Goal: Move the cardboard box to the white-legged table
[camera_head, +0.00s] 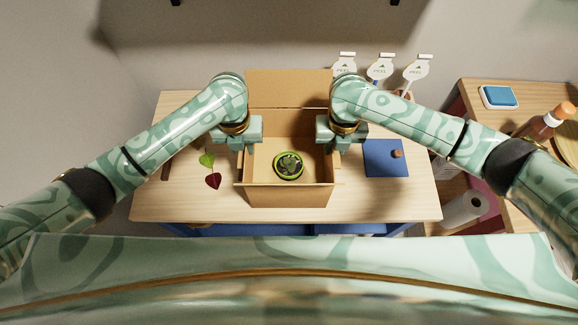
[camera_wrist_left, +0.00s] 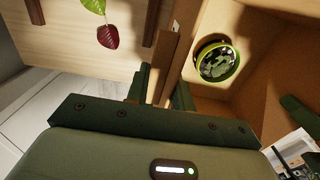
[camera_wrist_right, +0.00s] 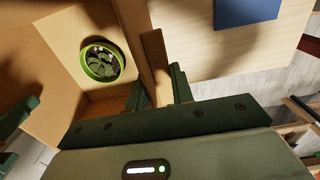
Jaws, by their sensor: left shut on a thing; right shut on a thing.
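The open cardboard box (camera_head: 290,196) is at the middle of a wooden-topped table (camera_head: 400,205), its back flap raised. A small plant in a green-rimmed pot (camera_head: 289,166) sits inside on the box floor. My left gripper (camera_head: 247,146) is shut on the box's left wall; in the left wrist view the wall (camera_wrist_left: 172,72) runs between its fingers. My right gripper (camera_head: 333,146) is shut on the right wall, which shows between its fingers in the right wrist view (camera_wrist_right: 156,70). I cannot tell whether the box rests on the table or is just above it. White legs are not visible.
A green leaf (camera_head: 207,160) and a dark red leaf (camera_head: 213,181) lie left. White PEEL tags (camera_head: 380,70) stand behind. A second wooden surface (camera_head: 480,95) at right holds a bottle (camera_head: 540,124) and blue-topped container.

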